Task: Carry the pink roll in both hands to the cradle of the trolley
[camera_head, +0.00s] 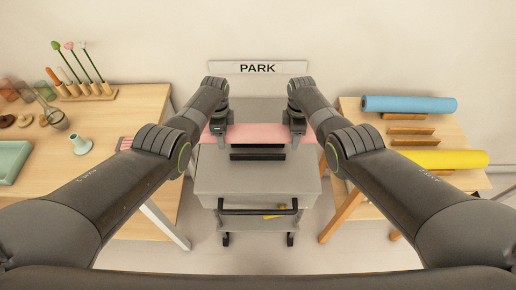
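The pink roll (258,133) lies level across the top of the grey trolley (255,182), in the middle of the view. My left gripper (218,134) is on the roll near its left end and looks closed around it. My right gripper (297,133) is on it near its right end and looks closed around it too. The dark bars of the cradle (257,157) show just in front of and below the roll. The roll hides the back of the cradle, and I cannot tell whether the two touch.
A PARK sign (258,68) stands behind the trolley. The left table (105,185) holds a flower rack, glassware and a green tray (10,160). The right table (365,150) holds a blue roll (408,104) and a yellow roll (445,159). The trolley's handle (257,211) faces me.

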